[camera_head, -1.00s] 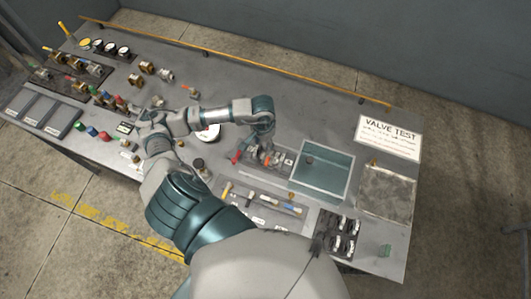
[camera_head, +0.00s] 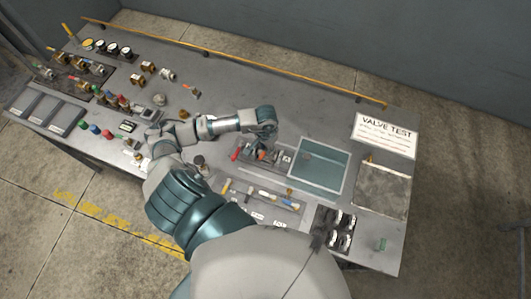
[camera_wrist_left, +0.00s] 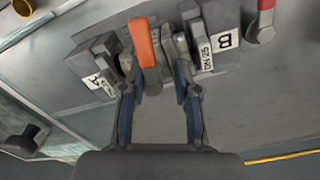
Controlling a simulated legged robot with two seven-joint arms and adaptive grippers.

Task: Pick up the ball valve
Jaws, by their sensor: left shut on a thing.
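The ball valve with an orange lever handle (camera_wrist_left: 146,50) shows in the left wrist view, at a grey fixture (camera_wrist_left: 222,58) with labels A, B and DN 25. My left gripper (camera_wrist_left: 158,88) is shut on the valve, one finger on each side of it. The valve body is partly hidden between the fingers and the fixture. In the head view my left gripper (camera_head: 262,142) points down at the fixture, left of the glass-walled tank. I cannot tell whether the valve is clear of the fixture. My right gripper is not in view.
A red-handled part (camera_wrist_left: 264,20) lies beside the fixture. The teal tank (camera_head: 338,180) stands close right of the gripper. A tool tray (camera_head: 240,203) lies in front, and a VALVE TEST sign (camera_head: 386,135) at right. The back middle of the bench is mostly clear.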

